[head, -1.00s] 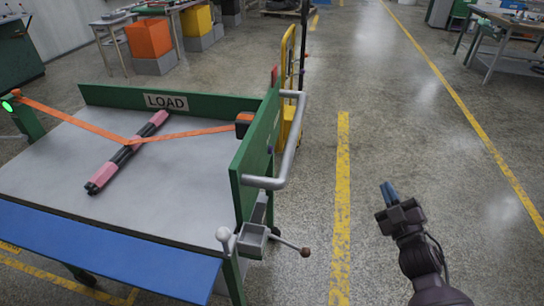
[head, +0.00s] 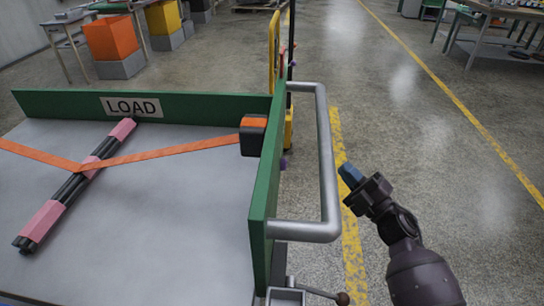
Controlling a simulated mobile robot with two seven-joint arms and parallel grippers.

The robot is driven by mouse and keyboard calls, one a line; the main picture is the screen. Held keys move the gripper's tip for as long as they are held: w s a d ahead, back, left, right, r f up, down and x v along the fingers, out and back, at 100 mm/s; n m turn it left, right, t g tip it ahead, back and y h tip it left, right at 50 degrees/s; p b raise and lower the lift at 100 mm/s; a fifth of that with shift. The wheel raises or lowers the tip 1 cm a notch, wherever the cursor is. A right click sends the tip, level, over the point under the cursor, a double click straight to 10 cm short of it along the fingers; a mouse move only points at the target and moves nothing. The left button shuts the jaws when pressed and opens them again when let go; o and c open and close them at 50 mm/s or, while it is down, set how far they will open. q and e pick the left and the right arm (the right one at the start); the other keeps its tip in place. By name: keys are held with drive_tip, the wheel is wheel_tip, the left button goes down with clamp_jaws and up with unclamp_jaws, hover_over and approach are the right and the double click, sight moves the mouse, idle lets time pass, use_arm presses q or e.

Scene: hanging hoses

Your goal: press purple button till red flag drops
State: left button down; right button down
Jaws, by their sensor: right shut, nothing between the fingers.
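A small purple button (head: 284,163) shows at the outer face of the cart's green side panel (head: 262,205), partly hidden by the panel's edge. My right gripper (head: 348,176) is shut and empty, with blue fingertips. In the picture it is to the right of the button, beyond the grey handle bar (head: 328,150), and apart from both. A small reddish patch (head: 282,62) shows past the far end of the panel; I cannot tell if it is the red flag. My left gripper is not in view.
The grey handle sticks out from the panel between button and gripper. An orange strap (head: 150,152) crosses pink-and-black rods (head: 75,185) on the cart bed (head: 150,220). A lever with a dark knob (head: 342,298) is at the bottom.

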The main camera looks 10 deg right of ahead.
sight(284, 165)
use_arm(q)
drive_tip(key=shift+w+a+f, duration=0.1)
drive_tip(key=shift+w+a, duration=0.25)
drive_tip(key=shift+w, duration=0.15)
use_arm(e)
drive_tip(key=shift+w+a+f, duration=0.1)
drive_tip(key=shift+w+a, duration=0.3)
drive_tip(key=shift+w, duration=0.25)
drive_tip(key=shift+a, duration=0.1)
use_arm(q)
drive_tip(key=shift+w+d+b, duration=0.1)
drive_tip(key=shift+b, duration=0.2)
use_arm(e)
drive_tip(key=w+a, duration=0.2)
drive_tip(key=a, duration=0.6)
drive_tip(key=shift+w+a, duration=0.15)
drive_tip(key=shift+w, duration=0.05)
drive_tip(key=shift+a, duration=0.1)
idle(1.1)
drive_tip(key=shift+w+a, duration=0.1)
drive_tip(key=shift+a, duration=0.2)
drive_tip(key=shift+w+a, duration=0.15)
drive_tip(key=shift+a, duration=0.35)
idle(1.6)
